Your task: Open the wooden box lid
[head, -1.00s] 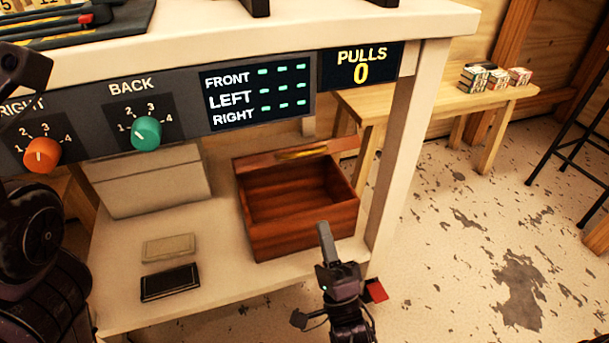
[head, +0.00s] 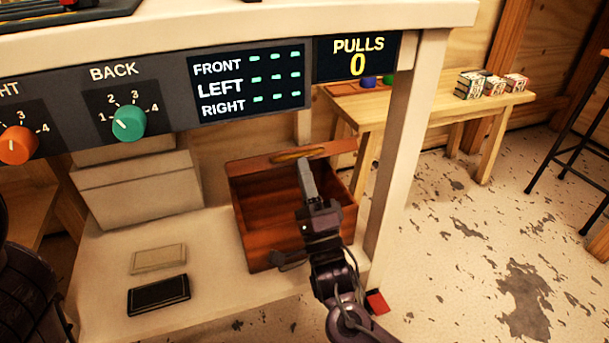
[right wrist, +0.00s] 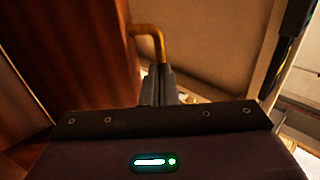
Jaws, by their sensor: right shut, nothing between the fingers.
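The reddish-brown wooden box (head: 285,248) stands on the lower shelf under the console, and part of its inside shows. Its lid (head: 250,165) shows as a narrow raised strip along the back of the box, with a brass handle (head: 284,157). My right gripper (head: 303,163) is shut and empty, reaching over the box with its tips close to the handle. In the right wrist view the closed fingers (right wrist: 159,80) are just below the handle (right wrist: 149,32); I cannot tell whether they touch. My left gripper is out of view.
A pale box (head: 140,195), a light flat case (head: 158,259) and a black one (head: 158,295) are left of the wooden box. The console panel (head: 175,90) overhangs above. A white post (head: 400,150) stands close on the right.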

